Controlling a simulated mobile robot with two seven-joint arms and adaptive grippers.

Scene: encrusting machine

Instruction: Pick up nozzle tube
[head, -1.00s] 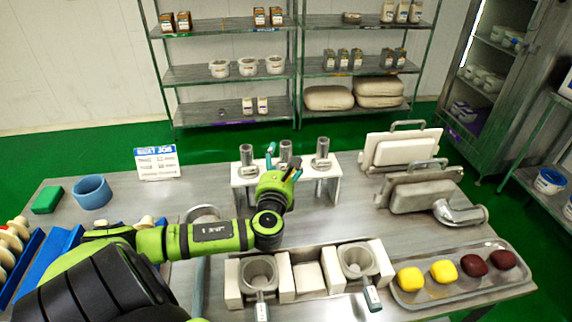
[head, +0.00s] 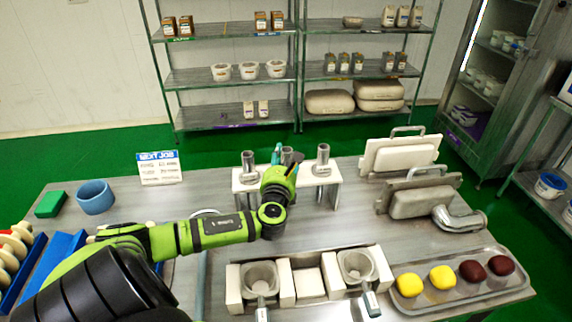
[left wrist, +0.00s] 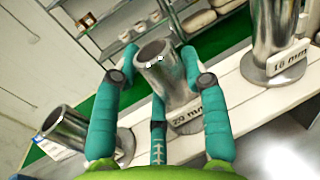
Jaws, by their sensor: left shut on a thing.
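Three grey metal nozzle tubes stand in a row on a white stand (head: 247,182) in the head view: a left tube (head: 248,164), a middle tube (head: 287,155) and a right tube (head: 323,157). My left gripper (head: 284,162) is shut on the middle tube. In the left wrist view its green fingers (left wrist: 158,62) flank this tube (left wrist: 165,75), which has a "20 mm" label (left wrist: 187,120). My gripper hides its lower part in the head view, and I cannot tell whether it is off the stand. A "16 mm" label (left wrist: 289,63) marks the tube at right. My right gripper is not in view.
Neighbouring tubes stand close on both sides of my gripper. White blocks with metal cups (head: 262,278) and a tray (head: 460,290) of coloured pieces are in front.

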